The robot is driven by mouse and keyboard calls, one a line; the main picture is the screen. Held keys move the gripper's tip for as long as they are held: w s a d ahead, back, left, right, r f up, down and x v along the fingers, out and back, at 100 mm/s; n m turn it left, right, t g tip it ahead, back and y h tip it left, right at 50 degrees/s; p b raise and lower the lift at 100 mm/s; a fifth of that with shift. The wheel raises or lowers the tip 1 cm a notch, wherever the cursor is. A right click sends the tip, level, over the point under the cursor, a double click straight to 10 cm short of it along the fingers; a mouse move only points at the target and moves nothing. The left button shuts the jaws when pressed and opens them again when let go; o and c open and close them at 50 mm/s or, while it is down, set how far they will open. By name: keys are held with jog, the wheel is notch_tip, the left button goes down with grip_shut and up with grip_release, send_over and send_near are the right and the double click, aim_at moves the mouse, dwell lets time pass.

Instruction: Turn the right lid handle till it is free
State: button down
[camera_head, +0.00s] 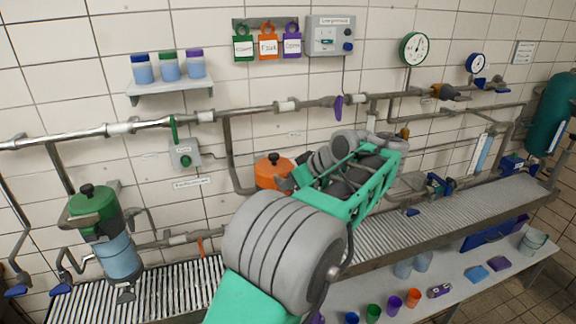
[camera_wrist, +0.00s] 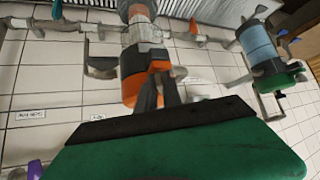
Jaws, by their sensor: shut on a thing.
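The vessel with the orange lid (camera_head: 270,170) stands against the wall behind the bench, a black knob on top. It shows upside down in the wrist view (camera_wrist: 135,65), with a grey part sticking out on each side. My gripper (camera_wrist: 159,92) reaches to the orange lid, its dark fingers close together. It is shut on the right lid handle, which is mostly hidden between the fingers. In the head view my gripper (camera_head: 286,184) is at the right front of the orange lid, and my arm covers most of the vessel's lower part.
A green-lidded vessel (camera_head: 92,215) with a blue body stands at the left; it also shows in the wrist view (camera_wrist: 265,50). Grey pipes (camera_head: 130,126) run along the tiled wall. A shelf (camera_head: 170,90) holds several jars. Coloured cups (camera_head: 393,305) stand on the lower shelf at right.

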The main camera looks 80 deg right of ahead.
jog(key=shift+s+d+n+t+y+p, duration=0.1)
jog(key=shift+d+n+t+y+p, duration=0.15)
jog(key=shift+n+y+p, duration=0.4)
jog(key=shift+s+d+n+t+y+p, duration=0.1)
jog(key=shift+n+t+y+p, duration=0.2)
jog(key=shift+n+p, duration=0.5)
jog(key=c, duration=1.8)
grip_release()
jog(key=shift+w, duration=0.1)
